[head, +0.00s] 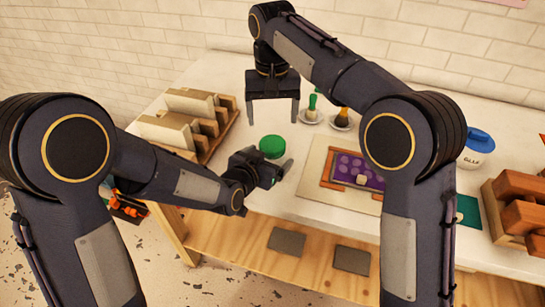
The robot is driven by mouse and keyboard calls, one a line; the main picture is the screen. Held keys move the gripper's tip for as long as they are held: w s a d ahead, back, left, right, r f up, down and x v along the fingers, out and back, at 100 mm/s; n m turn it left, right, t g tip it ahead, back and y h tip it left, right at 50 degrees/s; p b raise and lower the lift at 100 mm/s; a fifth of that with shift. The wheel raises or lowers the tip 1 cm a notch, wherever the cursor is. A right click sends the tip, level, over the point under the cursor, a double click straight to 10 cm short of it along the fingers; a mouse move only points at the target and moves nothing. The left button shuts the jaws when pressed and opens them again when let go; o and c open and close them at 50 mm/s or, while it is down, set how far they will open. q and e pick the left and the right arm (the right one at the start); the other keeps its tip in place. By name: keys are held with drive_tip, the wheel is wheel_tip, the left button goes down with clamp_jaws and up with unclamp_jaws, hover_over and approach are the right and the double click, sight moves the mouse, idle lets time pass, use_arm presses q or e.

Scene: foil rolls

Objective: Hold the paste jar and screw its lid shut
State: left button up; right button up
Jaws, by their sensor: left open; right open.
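The green round lid (272,145) shows near the left-middle of the worktable, just beyond my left gripper. I see little or nothing of a jar body under it, so I cannot tell whether it sits on the paste jar. My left gripper (279,172) is open on the near side of the green lid, low over the table; whether its fingers touch anything is unclear. My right gripper (273,121) is open and empty, pointing down above and slightly behind the lid, with a gap between.
A rack of pale blocks (190,115) stands at the left. Green-handled (312,103) and dark-headed tools (342,118) stand at the back. A purple tray (350,168) lies on a board. A glue pot (476,150) and brown blocks (525,200) are at the right.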

use_arm(q)
drive_tip(key=shift+x, duration=1.45)
drive_tip(key=c, duration=1.7)
drive_tip(key=shift+c, duration=1.2)
clamp_jaws()
use_arm(e)
drive_tip(key=n, duration=0.7)
drive_tip(key=shift+n, duration=0.4)
drive_tip(key=n, duration=1.4)
drive_tip(key=shift+n, duration=0.4)
drive_tip(key=n, duration=0.4)
drive_tip(key=shift+n, duration=0.3)
drive_tip(key=n, duration=0.4)
